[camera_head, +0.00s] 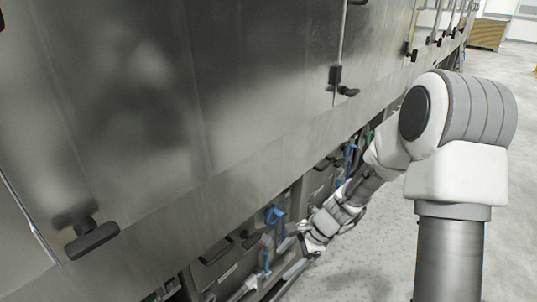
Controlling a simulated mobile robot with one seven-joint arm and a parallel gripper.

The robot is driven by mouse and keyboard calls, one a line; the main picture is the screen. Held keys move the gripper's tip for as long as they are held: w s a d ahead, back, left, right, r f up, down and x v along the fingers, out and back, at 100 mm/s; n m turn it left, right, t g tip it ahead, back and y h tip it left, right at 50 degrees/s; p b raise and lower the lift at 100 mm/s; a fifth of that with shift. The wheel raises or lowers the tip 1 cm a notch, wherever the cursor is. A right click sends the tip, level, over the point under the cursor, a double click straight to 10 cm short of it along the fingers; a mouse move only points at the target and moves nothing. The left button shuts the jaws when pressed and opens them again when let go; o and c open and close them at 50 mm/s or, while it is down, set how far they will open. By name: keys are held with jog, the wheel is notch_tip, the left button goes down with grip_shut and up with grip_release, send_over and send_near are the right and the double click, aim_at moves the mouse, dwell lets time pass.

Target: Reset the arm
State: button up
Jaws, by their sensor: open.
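My arm (378,165) reaches down and to the left from its shoulder, toward the lower side of the washer (190,110). My gripper (290,244) is at the far end of the arm, small in the picture, close to the pipes and valves under the steel panels. It is open, and I see nothing held in it. Its fingertips are hard to make out against the pipes, and I cannot tell whether they touch anything.
Blue valve handles (273,214) and dark pull handles (217,251) sit low on the washer near my gripper. Black latches (92,238) stick out from the steel panels. The grey floor (375,255) is clear right of the washer. A wooden crate (487,34) stands far back.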

jog(key=s+d+r+n+t+h, duration=0.15)
jog(key=s+r+n, duration=0.25)
jog(key=r, duration=0.5)
jog(key=s+d+r+n+h, duration=0.25)
jog(key=r+n, duration=0.25)
jog(key=r, duration=0.3)
jog(key=s+d+r+n+t+h, duration=0.1)
jog(key=s+d+r+n+t, duration=0.15)
jog(key=s+r, duration=0.3)
jog(key=s+d+r+n+t+h, duration=0.1)
jog(key=s+d+r+n, duration=0.25)
jog(key=s, duration=0.35)
notch_tip(320, 180, up, 22)
jog(key=p, duration=2.1)
jog(key=shift+a+p, duration=0.4)
jog(key=shift+s+f, duration=0.1)
jog(key=shift+f, duration=0.1)
